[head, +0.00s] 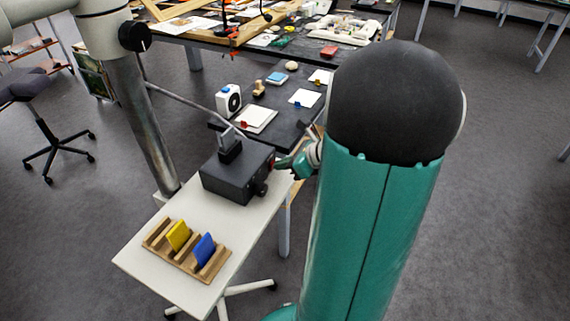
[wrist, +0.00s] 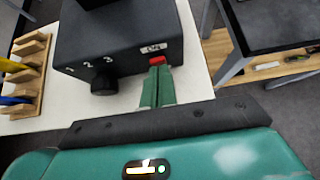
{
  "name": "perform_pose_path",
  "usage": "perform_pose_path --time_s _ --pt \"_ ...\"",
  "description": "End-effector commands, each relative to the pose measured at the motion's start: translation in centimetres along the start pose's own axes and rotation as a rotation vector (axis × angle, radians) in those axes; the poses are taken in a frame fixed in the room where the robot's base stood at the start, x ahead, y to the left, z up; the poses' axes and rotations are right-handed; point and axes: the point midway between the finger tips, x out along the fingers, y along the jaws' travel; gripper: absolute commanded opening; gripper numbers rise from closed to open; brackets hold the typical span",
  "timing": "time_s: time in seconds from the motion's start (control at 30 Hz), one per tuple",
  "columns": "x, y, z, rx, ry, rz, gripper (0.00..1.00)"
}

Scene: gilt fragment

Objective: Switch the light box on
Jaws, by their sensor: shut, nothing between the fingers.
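The light box (head: 228,180) is a black box on the white table, with a metal arm rising from its top. In the wrist view its front (wrist: 120,50) carries a red switch (wrist: 157,63) under an "ON" label at the right, and a black round knob (wrist: 104,84) below the numbers 1, 2 and 3. My gripper (wrist: 159,72) is shut and empty, its green fingertips right at the red switch and covering its lower part. I cannot tell whether they touch it. In the head view my gripper (head: 284,164) is at the box's right side, partly hidden by my arm.
A wooden rack (head: 187,262) with a yellow plate (head: 178,235) and a blue plate (head: 204,251) stands on the white table (head: 140,262) in front of the box. A dark table (head: 290,128) behind holds cards, a stamp and a white device (head: 228,100).

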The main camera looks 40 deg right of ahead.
Motion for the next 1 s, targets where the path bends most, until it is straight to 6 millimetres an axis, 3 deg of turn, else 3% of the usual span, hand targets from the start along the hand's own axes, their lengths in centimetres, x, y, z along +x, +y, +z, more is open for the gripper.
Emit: perform_pose_path --time_s 1.0 --pt "-0.7 0.1 1.7 0.0 0.049 0.004 0.0"
